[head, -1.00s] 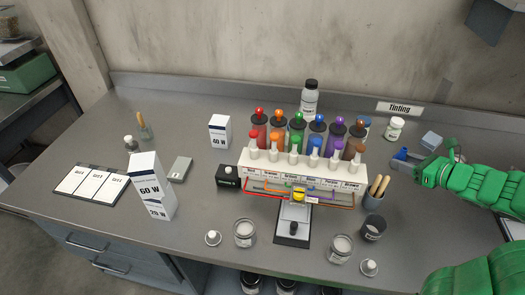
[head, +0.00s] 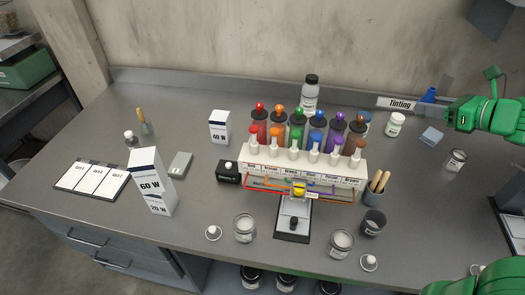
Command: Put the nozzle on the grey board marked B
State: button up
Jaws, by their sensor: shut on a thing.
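A small blue piece, which looks like the nozzle (head: 430,95), is held at the end of my gripper (head: 436,102) at the upper right of the head view. My gripper is shut on it, above the back right of the bench and beside the "Tinting" sign. The gripper hides part of it. No board with a readable B is in view. A dark-edged board with a pale sheet (head: 512,222) is cut off at the right edge, and I cannot read any mark on it.
A rack of coloured bottles (head: 300,172) stands mid-bench, with jars and a stick cup (head: 375,190) near it. A white jar (head: 394,125), a blue-grey block (head: 431,137) and a glass jar (head: 456,160) stand at right. The bench right of the cup is fairly clear.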

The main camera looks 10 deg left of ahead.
jog(key=w+a, duration=0.4)
jog(key=a, duration=0.7)
jog(key=w+a, duration=0.5)
jog(key=a, duration=0.7)
jog(key=w+a, duration=0.4)
jog(key=a, duration=0.7)
jog(key=m+t+h, duration=0.2)
send_over(184, 160)
notch_tip(184, 160, down, 26)
jog(key=shift+f, duration=0.1)
dwell(0.6)
jog(key=shift+f, duration=0.15)
jog(key=o, duration=1)
jog(key=shift+o, duration=0.2)
